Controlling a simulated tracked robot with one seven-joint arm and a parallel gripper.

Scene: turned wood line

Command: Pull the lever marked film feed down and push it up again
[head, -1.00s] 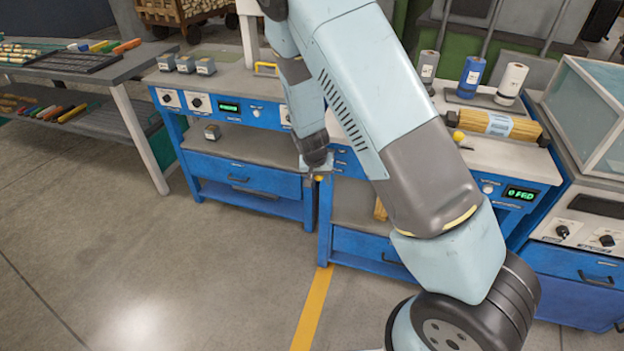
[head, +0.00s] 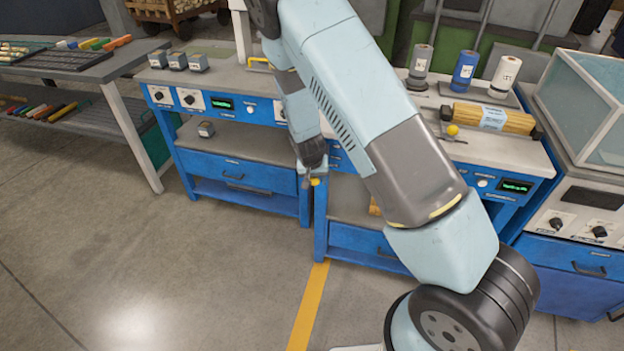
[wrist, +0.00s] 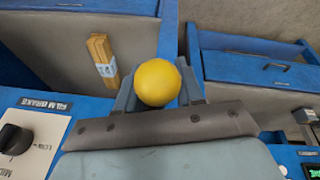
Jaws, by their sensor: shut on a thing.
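A round yellow knob (head: 315,181) shows at my gripper, low at the front of the blue benches. In the wrist view the yellow knob (wrist: 157,82) sits between the two fingers, near their tips. My gripper (head: 312,174) is shut on this knob; it also shows in the wrist view (wrist: 158,95). The lever's shaft is hidden, and no film feed label can be read. A control panel (wrist: 28,140) with a black dial shows at the left of the wrist view; its label seems to read "FILM BRAKE".
A second yellow knob (head: 453,130) stands on the right bench, beside a banded bundle of wooden rods (head: 493,117). Three rolls stand behind it. A green display (head: 516,186) is lit on the right bench front. The floor (head: 150,260) in front is clear.

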